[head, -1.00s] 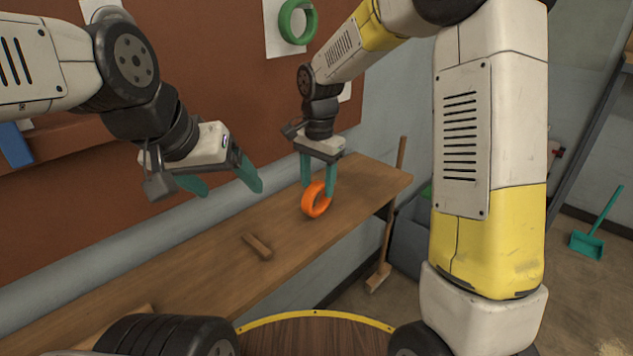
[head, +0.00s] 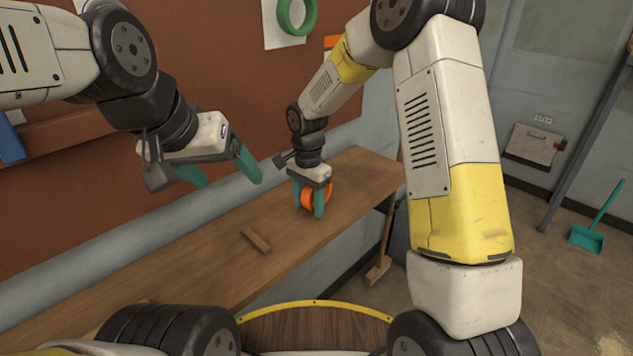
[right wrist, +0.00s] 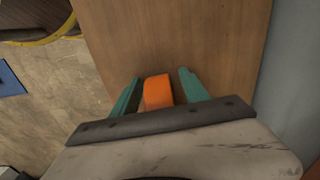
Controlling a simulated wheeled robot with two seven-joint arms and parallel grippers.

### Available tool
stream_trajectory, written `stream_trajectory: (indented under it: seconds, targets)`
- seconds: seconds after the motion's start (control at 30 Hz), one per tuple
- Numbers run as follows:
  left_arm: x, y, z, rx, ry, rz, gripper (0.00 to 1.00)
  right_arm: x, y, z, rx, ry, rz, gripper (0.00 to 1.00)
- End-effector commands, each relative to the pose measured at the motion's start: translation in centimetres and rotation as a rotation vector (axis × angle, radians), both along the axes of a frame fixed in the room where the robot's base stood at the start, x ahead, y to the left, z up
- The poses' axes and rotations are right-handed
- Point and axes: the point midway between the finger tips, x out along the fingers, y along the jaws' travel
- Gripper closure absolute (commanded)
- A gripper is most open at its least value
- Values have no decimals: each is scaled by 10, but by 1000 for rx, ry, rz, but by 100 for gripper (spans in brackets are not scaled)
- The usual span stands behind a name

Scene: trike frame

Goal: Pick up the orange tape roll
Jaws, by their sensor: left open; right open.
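The orange tape roll (head: 307,196) stands on its edge on the wooden bench, towards the right end. My right gripper (head: 308,208) is lowered over it, pointing down, with its teal fingers open. In the right wrist view the tape roll (right wrist: 158,92) lies between the two open fingers (right wrist: 155,92), with a gap visible on each side. In the head view the fingers hide part of the roll. My left gripper (head: 222,176) is open and empty, above the left part of the bench.
The wooden bench (head: 200,262) runs along the wall. A small wooden block (head: 256,240) lies on it, left of the roll. A green ring (head: 297,15) hangs on the board behind.

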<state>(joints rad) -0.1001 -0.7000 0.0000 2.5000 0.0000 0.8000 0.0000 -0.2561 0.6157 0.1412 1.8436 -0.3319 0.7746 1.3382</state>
Motion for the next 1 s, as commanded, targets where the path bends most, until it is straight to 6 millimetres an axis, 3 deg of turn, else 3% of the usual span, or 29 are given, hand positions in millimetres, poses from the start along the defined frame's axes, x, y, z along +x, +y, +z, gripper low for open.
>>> stream_trajectory:
  seconds: [0.23, 0.5, 1.0]
  targets:
    - [0, 0, 0, 0, 0, 0, 21, 0, 0, -1, 0, 0, 0, 49]
    - [0, 0, 0, 0, 0, 0, 21, 0, 0, -1, 0, 0, 0, 100]
    - [0, 0, 0, 0, 0, 0, 21, 1, 0, 9, 0, -3, 0, 100]
